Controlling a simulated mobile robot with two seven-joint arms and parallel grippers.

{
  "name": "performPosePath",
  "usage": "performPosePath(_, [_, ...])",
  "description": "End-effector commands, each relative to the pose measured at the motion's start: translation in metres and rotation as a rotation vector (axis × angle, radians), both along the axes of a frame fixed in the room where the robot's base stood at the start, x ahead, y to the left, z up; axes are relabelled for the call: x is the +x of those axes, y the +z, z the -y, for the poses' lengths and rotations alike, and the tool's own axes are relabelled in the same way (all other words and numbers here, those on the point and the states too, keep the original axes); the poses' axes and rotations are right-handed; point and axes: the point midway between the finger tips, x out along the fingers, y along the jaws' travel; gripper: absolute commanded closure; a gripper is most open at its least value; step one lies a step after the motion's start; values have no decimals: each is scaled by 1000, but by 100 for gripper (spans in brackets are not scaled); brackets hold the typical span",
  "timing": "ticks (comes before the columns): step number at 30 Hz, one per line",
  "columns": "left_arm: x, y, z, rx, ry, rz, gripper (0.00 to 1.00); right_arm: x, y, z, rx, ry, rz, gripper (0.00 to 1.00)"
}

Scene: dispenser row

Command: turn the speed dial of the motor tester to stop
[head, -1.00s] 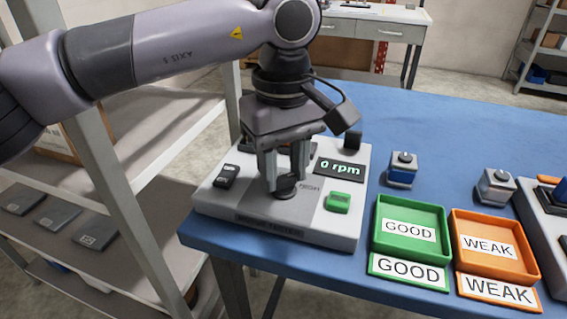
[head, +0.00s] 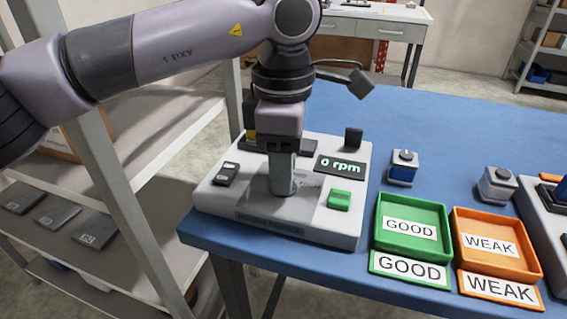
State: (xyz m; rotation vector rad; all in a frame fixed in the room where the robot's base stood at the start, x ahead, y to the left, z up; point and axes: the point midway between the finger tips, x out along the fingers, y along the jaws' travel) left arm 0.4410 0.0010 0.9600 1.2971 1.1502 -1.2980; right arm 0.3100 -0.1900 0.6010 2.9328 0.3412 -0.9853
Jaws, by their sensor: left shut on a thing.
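The motor tester (head: 320,232) is a light grey box at the left front of the blue table. Its display (head: 340,167) reads 0 rpm in green. A green button (head: 339,199) sits at its right front and a black switch (head: 226,174) at its left. My left gripper (head: 283,190) points down at the middle of the tester's top, shut on the speed dial, which the fingers now hide. The dial's pointer cannot be seen. My right gripper is not in view.
Right of the tester stand a green GOOD tray (head: 446,232) and an orange WEAK tray (head: 533,258). Behind them are two small motors, one blue and grey (head: 403,168), one grey (head: 497,184). A shelf (head: 150,200) stands at the left. The table's back is clear.

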Motion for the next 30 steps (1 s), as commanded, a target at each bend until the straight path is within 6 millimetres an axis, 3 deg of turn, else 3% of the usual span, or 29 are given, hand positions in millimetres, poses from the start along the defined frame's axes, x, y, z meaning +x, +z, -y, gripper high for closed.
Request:
performPosePath(18, [0,1,0,-1,573,2,92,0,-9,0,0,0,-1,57])
performPosePath(30, [0,1,0,-1,811,4,92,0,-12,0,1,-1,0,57])
